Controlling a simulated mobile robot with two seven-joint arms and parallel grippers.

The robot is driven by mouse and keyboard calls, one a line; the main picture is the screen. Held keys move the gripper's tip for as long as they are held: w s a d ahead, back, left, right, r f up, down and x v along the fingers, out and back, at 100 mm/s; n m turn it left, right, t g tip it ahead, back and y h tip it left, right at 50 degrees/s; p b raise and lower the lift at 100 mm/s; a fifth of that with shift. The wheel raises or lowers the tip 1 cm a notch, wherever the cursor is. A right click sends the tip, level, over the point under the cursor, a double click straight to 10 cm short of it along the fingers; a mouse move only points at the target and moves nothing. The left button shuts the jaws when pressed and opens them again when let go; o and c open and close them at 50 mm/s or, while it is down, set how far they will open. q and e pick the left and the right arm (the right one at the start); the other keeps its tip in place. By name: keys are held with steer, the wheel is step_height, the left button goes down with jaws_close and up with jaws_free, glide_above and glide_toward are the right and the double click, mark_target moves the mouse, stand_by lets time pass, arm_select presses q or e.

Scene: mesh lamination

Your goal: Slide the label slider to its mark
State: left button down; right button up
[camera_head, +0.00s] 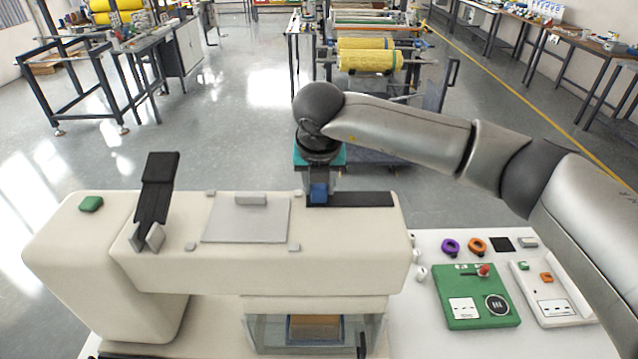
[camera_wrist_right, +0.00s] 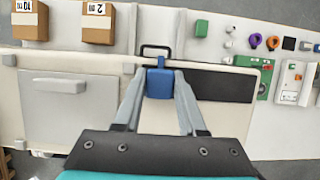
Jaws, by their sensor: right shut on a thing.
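The blue label slider (camera_head: 318,193) sits at the left end of a dark track (camera_head: 360,199) on top of the cream machine (camera_head: 340,235). My right gripper (camera_head: 319,188) reaches down to it from above and is shut on it. In the right wrist view the blue slider (camera_wrist_right: 160,84) stands between the two grey fingers of the right gripper (camera_wrist_right: 159,80), and the dark track (camera_wrist_right: 222,85) runs to its right. I cannot make out a mark for the slider. My left gripper is not in view.
A grey plate (camera_head: 246,220) lies on the machine left of the slider, and a black lever (camera_head: 155,195) stands further left. A green panel (camera_head: 475,308) and a white panel (camera_head: 553,294) lie on the table at right. Cardboard boxes (camera_wrist_right: 99,24) show in the right wrist view.

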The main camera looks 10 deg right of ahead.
jaws_close()
steer(key=shift+r, duration=0.1)
stand_by(0.7)
